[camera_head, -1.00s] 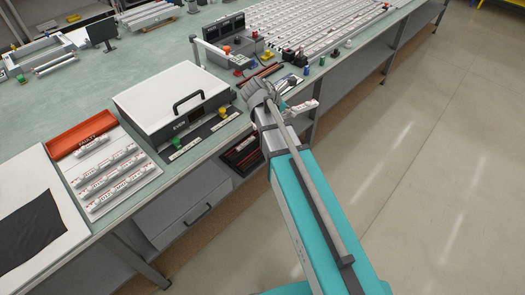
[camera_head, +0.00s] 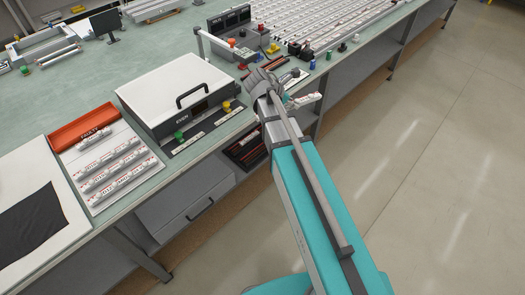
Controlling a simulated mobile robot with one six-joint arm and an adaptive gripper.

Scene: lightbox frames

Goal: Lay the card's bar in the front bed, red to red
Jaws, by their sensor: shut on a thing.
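My gripper (camera_head: 270,86) is at the end of my teal arm, over the front edge of the bench. It is seen from behind, so its fingertips are mostly hidden. A white bar with red marks (camera_head: 303,101) sticks out to the right of the gripper, past the bench edge, and it appears to be held. Its end colours are too small to tell. I cannot make out which thing is the card. At the far left, a pale frame (camera_head: 27,46) holds grey bars or rollers; I cannot tell whether it has the front bed.
A white lidded box (camera_head: 165,92) with a black handle stands left of my gripper. A white rack (camera_head: 151,163) of labelled bars and a red tray (camera_head: 68,137) lie nearer. A long grid of bars (camera_head: 330,22) fills the back right. Open floor (camera_head: 430,170) lies right.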

